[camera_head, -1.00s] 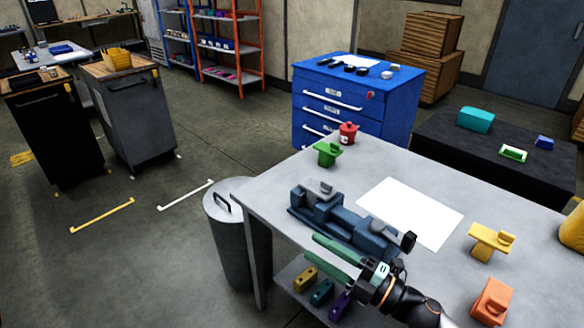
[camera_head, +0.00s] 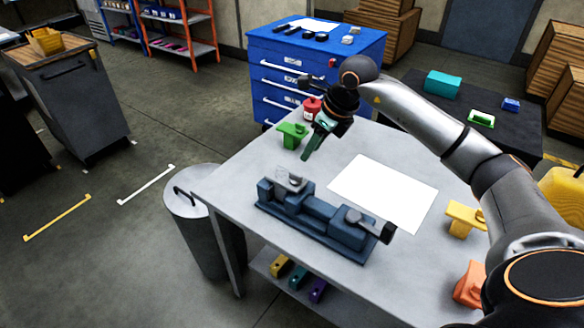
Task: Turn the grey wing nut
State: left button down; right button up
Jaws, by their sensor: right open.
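A grey wing nut (camera_head: 292,179) sits on a grey block at the left end of a dark blue vise-like jig (camera_head: 318,212) on the table. A second grey rounded piece (camera_head: 354,216) is at the jig's right end, beside a dark handle. My right gripper (camera_head: 308,152) hangs with its green fingers pointing down, behind and above the wing nut, apart from it. It is open and holds nothing I can see; the fingers overlap from this angle. My left gripper is out of view.
A white sheet (camera_head: 384,192) lies behind the jig. A green piece (camera_head: 292,135) and a red canister (camera_head: 312,107) stand near the gripper. A yellow piece (camera_head: 464,217) and an orange piece (camera_head: 470,285) are at right. A bin (camera_head: 196,215) stands left of the table.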

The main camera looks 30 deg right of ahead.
aim_at(296, 174)
jog(key=p+x, duration=0.1)
jog(key=x, duration=0.9)
jog(key=shift+w+a+f, duration=0.1)
jog(key=shift+w+f, duration=0.05)
jog(key=shift+f, duration=0.05)
grip_shut()
